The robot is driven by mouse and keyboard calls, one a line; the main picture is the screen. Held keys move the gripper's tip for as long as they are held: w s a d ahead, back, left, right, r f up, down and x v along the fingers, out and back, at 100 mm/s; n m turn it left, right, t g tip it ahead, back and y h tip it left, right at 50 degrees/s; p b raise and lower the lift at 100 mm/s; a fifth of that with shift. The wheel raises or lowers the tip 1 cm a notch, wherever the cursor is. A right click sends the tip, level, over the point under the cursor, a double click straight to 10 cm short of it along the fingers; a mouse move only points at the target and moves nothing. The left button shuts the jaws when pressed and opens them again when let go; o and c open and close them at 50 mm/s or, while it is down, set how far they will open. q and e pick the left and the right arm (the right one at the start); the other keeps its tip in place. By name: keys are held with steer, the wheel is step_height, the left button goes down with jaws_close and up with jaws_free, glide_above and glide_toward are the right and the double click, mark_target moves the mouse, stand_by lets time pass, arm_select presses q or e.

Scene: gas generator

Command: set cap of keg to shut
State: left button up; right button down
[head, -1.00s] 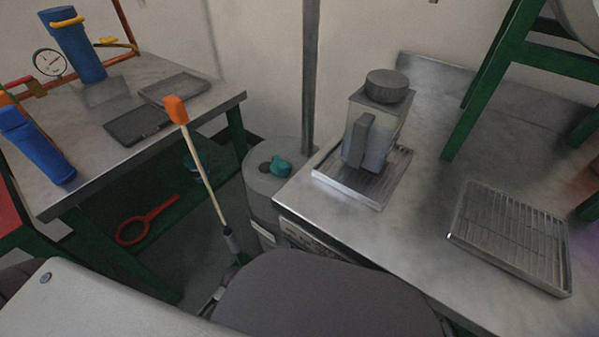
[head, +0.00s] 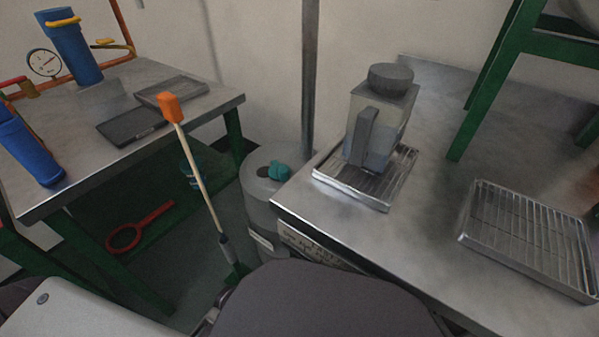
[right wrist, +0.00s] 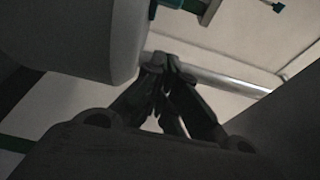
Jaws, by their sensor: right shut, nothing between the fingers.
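The keg (head: 258,205) is a grey cylinder standing on the floor between the two tables. Its teal cap (head: 279,171) sits on the right part of the top, beside a dark round spot that looks like an opening. My right gripper (right wrist: 160,66) shows only in the right wrist view, with its dark fingers together and empty. A large pale rounded body (right wrist: 70,40) fills the upper left there; I cannot tell if it is the keg. A small teal piece shows at that view's top right. My left gripper is in neither view.
The right metal table (head: 420,215) overhangs close to the keg and bears a grey-lidded jug (head: 372,125) on a rack. A vertical grey post (head: 309,80) rises behind the keg. A broom-like tool (head: 200,175) with an orange end leans left of it.

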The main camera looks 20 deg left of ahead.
mark_target(280, 169)
steer(key=shift+w+a, duration=0.1)
steer(key=shift+x, duration=2.7)
steer(key=b+x, duration=0.1)
steer(key=x, duration=0.3)
steer(key=shift+w+a, duration=0.1)
steer(key=shift+s+a+r+p, duration=0.1)
steer(key=shift+s+a+p, duration=0.45)
steer(key=shift+s+a, duration=0.3)
steer(key=shift+s+a+p, duration=0.3)
steer(key=shift+a, duration=0.35)
steer(key=shift+s+a, duration=0.1)
